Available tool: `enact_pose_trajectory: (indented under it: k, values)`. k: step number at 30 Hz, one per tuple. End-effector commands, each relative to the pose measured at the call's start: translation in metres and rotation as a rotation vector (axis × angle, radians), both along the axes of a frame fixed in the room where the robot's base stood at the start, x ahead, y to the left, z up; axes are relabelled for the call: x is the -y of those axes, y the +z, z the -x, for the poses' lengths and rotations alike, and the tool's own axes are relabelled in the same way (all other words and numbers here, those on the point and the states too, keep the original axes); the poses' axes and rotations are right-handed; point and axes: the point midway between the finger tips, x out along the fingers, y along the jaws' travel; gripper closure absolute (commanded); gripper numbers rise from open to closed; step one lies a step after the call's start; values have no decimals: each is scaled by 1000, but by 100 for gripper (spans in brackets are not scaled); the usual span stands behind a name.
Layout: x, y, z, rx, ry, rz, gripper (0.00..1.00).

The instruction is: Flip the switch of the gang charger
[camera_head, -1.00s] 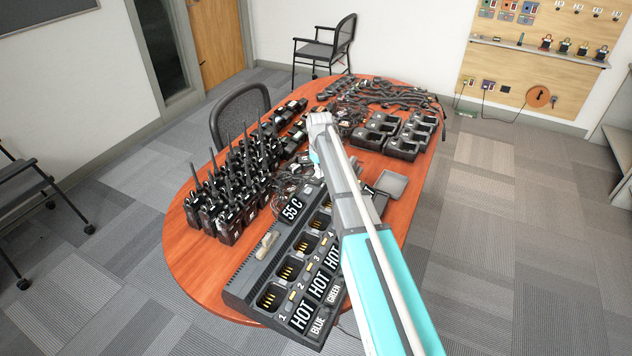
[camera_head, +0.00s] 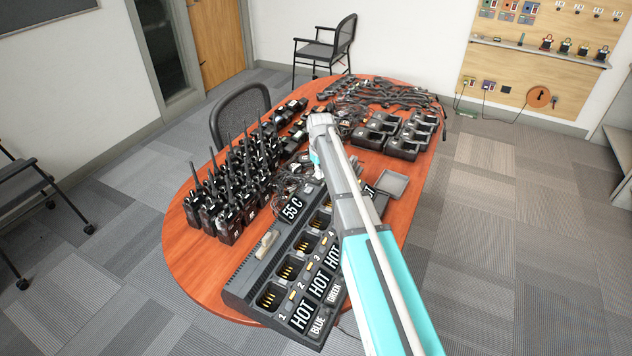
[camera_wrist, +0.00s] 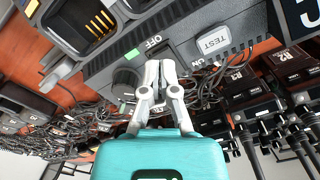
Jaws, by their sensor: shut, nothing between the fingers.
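The gang charger (camera_head: 285,270) is a long dark unit with a row of charging bays on the near part of the table. In the wrist view its panel (camera_wrist: 115,75) carries an OFF label, a green mark, a round black knob (camera_wrist: 125,79) and a white TEST button (camera_wrist: 214,41). My gripper (camera_wrist: 160,68) is shut and empty, its fingertips just below the OFF label, between the knob and the TEST button. The switch itself is mostly hidden by the fingertips, so its position and any contact cannot be told. In the head view my arm hides the fingertips.
Upright radios (camera_head: 232,190) stand in rows at the table's left. Tangled cables (camera_wrist: 60,125) lie close to the charger's panel. Small chargers (camera_head: 400,138) and a grey tray (camera_head: 391,184) sit at the right. A chair (camera_head: 238,112) is against the left side.

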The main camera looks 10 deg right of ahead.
Motion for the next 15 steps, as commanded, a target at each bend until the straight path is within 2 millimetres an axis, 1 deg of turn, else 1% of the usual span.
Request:
enact_pose_trajectory:
  k: [15]
  values:
    - [0,-6,0,0,0,0,100]
